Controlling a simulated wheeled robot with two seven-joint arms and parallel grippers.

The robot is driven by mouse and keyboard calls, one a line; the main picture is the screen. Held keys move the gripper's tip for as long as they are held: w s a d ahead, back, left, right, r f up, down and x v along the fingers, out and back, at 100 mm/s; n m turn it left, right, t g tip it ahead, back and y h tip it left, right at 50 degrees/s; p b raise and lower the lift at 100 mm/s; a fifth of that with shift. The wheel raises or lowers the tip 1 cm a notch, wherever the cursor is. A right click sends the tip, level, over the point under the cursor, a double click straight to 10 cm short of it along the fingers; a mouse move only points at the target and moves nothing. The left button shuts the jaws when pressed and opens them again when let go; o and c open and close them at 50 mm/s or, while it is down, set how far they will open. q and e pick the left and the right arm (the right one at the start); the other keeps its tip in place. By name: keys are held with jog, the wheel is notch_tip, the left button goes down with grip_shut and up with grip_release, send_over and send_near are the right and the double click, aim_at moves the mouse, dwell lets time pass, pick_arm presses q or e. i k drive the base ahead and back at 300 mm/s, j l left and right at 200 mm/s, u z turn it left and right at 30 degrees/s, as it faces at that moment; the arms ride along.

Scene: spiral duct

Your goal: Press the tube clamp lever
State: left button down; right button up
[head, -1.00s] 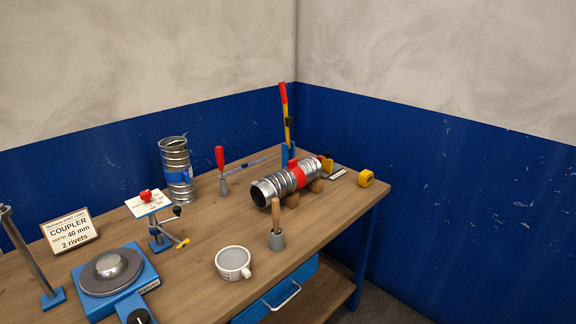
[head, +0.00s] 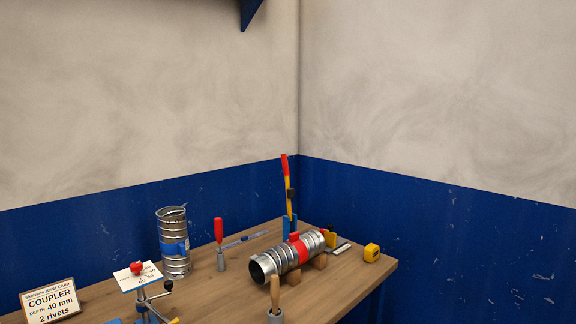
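The tube clamp appears to be the blue stand (head: 290,224) at the back of the bench, by the lying spiral duct. Its lever (head: 287,190) is yellow with a red grip and stands upright. The spiral duct (head: 268,262) lies on wooden rests, with a red band (head: 300,249) around its middle. The duct hides part of the clamp's base. Neither of my grippers is in the head view.
An upright duct piece (head: 173,262) with a blue band stands left. A red-handled tool (head: 219,240), a wooden-handled tool (head: 275,292), a yellow tape measure (head: 371,252) and a coupler card (head: 50,302) are on the bench (head: 207,292). A blue shelf bracket (head: 249,12) hangs above.

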aim_at(290, 193)
jog(key=i+l+z, duration=0.2)
jog(key=i+z, duration=0.25)
jog(key=i, duration=0.2)
jog(key=i+z, duration=0.45)
jog(key=i, duration=0.2)
